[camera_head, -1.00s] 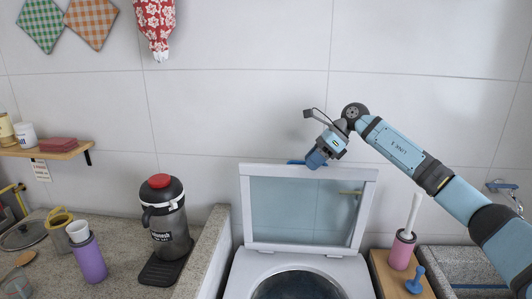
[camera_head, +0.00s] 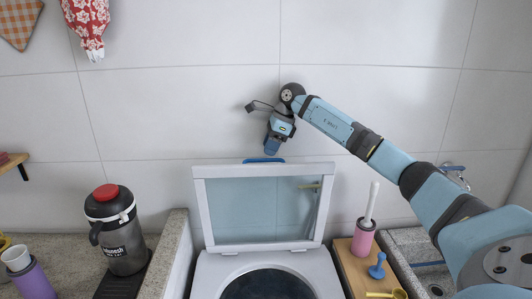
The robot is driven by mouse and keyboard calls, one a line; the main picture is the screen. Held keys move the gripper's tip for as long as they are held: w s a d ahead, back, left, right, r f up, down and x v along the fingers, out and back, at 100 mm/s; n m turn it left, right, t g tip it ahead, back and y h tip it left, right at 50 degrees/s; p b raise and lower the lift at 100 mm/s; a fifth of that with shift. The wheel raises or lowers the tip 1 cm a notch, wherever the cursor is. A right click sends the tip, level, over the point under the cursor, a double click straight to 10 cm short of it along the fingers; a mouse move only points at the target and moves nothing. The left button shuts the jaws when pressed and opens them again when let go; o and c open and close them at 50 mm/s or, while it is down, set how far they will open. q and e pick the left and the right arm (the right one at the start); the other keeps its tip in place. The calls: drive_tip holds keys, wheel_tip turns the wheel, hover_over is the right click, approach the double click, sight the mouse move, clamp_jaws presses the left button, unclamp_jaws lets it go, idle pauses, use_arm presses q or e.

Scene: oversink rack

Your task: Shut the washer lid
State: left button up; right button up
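The washer (camera_head: 210,275) stands at the bottom centre with its round drum opening (camera_head: 268,285) uncovered. Its lid (camera_head: 199,212) is up, close to upright, a pale frame around a clear pane. A blue tab (camera_head: 264,160) sits at the middle of the lid's top edge. My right gripper (camera_head: 271,152) hangs just above this tab, pointing down. It seems apart from the lid, though depth is hard to judge. Its fingers are too small and edge-on to tell open from shut. My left gripper is not in view.
A dark flask with a red top (camera_head: 113,228) stands on the counter at left, with a purple cup (camera_head: 33,283) by it. On the right, a wooden board (camera_head: 348,270) holds a pink brush holder (camera_head: 362,240) and a blue plunger-like item (camera_head: 377,268). A tiled wall is behind the lid.

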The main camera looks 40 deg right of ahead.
drive_tip(key=shift+x, duration=1.65)
clamp_jaws()
